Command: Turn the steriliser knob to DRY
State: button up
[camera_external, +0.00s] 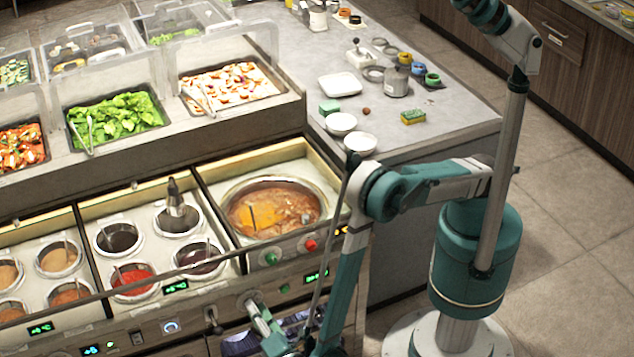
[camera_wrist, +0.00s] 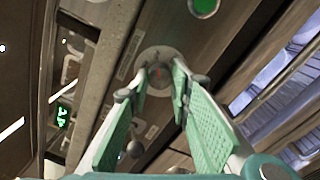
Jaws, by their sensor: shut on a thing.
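The knob (camera_wrist: 157,72) is a round grey dial with a red mark, on the metal front panel in the wrist view. My gripper (camera_wrist: 160,76) has its two green-padded fingers on either side of the knob, with their tips shut on it. In the external view my gripper (camera_external: 254,307) reaches down to the front panel below the soup well. There the fingers mostly hide the knob. The fingers also cover part of the dial's surround, and I cannot read any DRY label.
A green button (camera_wrist: 204,6) sits near the knob in the wrist view. A small lever (camera_external: 212,318) and a blue-lit dial (camera_external: 170,327) are to the left along the panel. A long rail crosses in front of the sauce wells. The soup well (camera_external: 272,207) is above.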

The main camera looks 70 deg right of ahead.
jog(key=m, duration=1)
jog(key=shift+h, duration=0.3)
jog(key=o, duration=0.9)
jog(key=shift+a, duration=0.15)
jog(key=shift+v, duration=3.65)
